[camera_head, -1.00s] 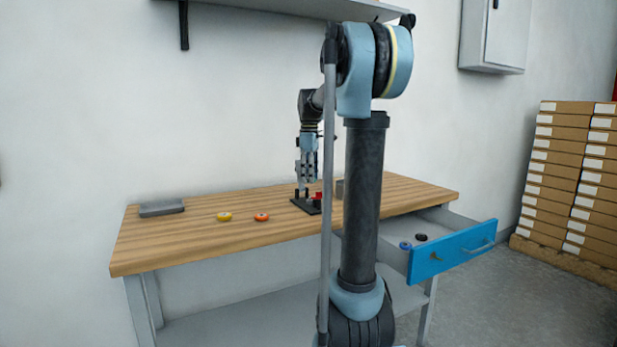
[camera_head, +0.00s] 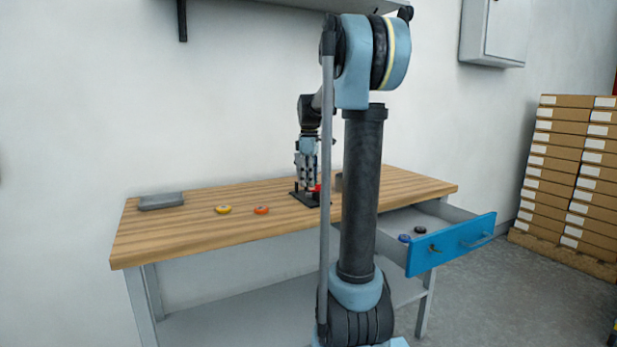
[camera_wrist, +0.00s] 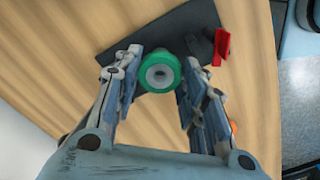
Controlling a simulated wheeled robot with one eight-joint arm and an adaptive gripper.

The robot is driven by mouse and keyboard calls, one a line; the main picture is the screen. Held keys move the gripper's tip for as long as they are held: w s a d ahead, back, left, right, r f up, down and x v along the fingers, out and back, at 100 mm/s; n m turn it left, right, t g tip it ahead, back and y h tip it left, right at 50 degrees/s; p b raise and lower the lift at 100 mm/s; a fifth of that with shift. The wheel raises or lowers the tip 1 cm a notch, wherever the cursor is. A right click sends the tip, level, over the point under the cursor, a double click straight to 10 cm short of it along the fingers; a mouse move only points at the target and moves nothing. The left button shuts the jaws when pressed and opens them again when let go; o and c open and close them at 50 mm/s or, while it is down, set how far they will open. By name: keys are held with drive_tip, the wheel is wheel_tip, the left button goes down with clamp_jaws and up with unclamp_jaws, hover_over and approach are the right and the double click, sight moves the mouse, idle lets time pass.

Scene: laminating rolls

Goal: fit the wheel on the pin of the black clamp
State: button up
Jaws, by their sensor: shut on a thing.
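The green wheel (camera_wrist: 160,73) is between the fingertips of my gripper (camera_wrist: 158,78) in the wrist view, its face and grey hub toward the camera. My gripper is shut on it. The black clamp (camera_wrist: 199,17) lies just beyond the wheel, with its red part (camera_wrist: 221,46) to the right. The wheel covers part of the clamp, and I cannot tell whether the pin is inside the hub. In the head view my gripper (camera_head: 306,188) points down, low over the black clamp (camera_head: 312,202) on the table. The wheel cannot be made out there.
A yellow wheel (camera_head: 223,209) and an orange wheel (camera_head: 261,210) lie on the wooden table (camera_head: 170,238), left of the clamp. A grey block (camera_head: 161,201) sits at the back left. The open blue drawer (camera_head: 450,245) holds a blue wheel (camera_head: 404,238) and a black wheel (camera_head: 420,229).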

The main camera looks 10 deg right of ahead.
sight(309, 192)
drive_tip(key=shift+f, duration=0.85)
drive_tip(key=shift+s+f, duration=0.3)
drive_tip(key=shift+f, duration=0.1)
drive_tip(key=shift+c, duration=0.5)
drive_tip(key=shift+c, duration=0.6)
drive_tip(key=shift+w+f, duration=0.15)
drive_tip(key=o, duration=1.6)
drive_tip(key=shift+w+f, duration=0.25)
drive_tip(key=shift+w, duration=0.15)
drive_tip(key=shift+s+r, duration=0.2)
drive_tip(key=shift+r, duration=0.15)
